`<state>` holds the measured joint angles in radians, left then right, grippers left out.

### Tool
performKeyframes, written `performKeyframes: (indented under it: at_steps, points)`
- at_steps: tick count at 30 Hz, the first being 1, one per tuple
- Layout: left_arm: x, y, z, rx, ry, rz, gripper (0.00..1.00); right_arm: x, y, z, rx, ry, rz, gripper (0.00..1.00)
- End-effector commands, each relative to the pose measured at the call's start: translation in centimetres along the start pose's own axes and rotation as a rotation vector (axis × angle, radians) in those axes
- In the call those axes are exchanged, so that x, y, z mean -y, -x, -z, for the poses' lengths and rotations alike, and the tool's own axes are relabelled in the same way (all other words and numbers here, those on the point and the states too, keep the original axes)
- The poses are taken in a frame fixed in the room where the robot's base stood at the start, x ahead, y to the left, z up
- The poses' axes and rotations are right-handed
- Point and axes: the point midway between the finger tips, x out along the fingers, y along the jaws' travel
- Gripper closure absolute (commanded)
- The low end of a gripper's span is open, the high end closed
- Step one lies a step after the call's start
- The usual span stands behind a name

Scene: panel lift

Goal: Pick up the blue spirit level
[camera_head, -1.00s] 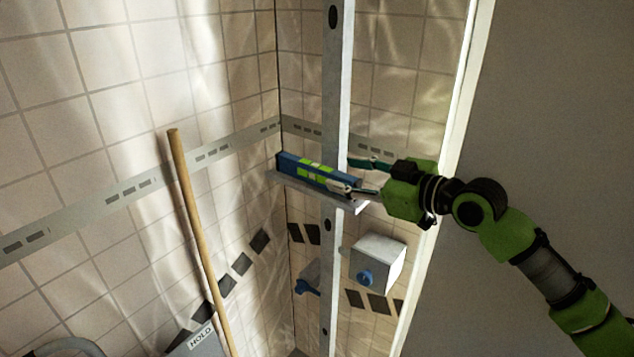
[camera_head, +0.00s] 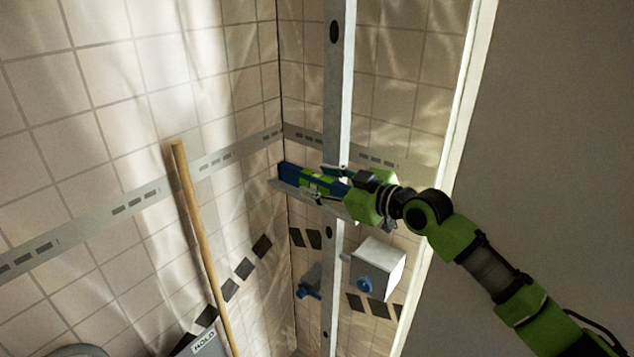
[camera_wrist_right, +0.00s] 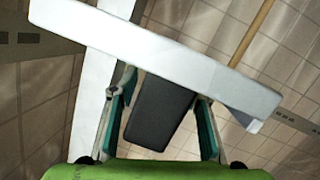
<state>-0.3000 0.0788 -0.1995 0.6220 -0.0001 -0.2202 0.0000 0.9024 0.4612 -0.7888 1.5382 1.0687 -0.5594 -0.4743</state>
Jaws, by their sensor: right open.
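The blue spirit level (camera_head: 290,174), with green patches along its side, lies on a narrow light shelf (camera_head: 277,185) in the tiled corner. My right gripper (camera_head: 322,184) reaches in from the right and hides its near end. In the right wrist view the dark end of the level (camera_wrist_right: 158,115) lies between the two teal-padded fingers (camera_wrist_right: 164,95). The fingers are apart, one on each side of it, with a visible gap at least on the right. The pale shelf (camera_wrist_right: 150,48) crosses the top of that view. My left gripper is not in view.
A metal upright (camera_head: 338,90) stands close to the gripper. A white box with a blue knob (camera_head: 377,268) is below it. A wooden pole (camera_head: 200,240) leans at the left near a grey HOLD sign (camera_head: 203,342). A white panel edge (camera_head: 440,180) stands right.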

Motion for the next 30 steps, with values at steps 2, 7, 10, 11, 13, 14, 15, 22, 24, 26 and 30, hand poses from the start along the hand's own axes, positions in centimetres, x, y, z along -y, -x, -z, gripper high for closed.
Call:
performKeyframes:
  at_steps: [2,7,10,11,13,14,15,22,24,26,30]
  points:
    - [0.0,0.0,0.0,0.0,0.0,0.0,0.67,0.0,0.0,0.0,0.0,0.0,0.0,0.59]
    - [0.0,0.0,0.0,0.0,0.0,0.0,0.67,0.0,0.0,0.0,0.001,0.0,0.0,1.0]
    - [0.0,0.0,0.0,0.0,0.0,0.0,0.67,0.0,0.0,-0.1,0.001,0.0,0.0,1.0]
    - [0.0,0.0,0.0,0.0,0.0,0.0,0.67,0.0,0.1,0.0,-0.001,0.0,0.0,1.0]
    - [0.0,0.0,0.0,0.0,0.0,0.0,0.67,0.0,0.1,0.0,0.0,0.0,0.0,1.0]
    - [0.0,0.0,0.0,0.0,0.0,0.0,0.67,0.0,0.1,0.0,0.0,0.0,0.0,1.0]
    - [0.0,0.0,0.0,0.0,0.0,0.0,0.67,0.0,0.1,0.0,0.0,0.0,0.0,1.0]
    - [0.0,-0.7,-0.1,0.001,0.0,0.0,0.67,-0.2,0.2,0.7,-0.002,0.002,-0.001,1.0]
    - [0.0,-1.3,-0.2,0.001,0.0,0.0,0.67,-0.4,0.3,1.3,-0.003,0.003,0.0,1.0]
    - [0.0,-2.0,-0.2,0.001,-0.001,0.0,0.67,-0.7,0.5,2.2,-0.006,0.005,-0.001,1.0]
    - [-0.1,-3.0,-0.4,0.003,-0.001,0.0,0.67,-0.1,2.6,5.2,-0.007,0.008,0.0,1.0]
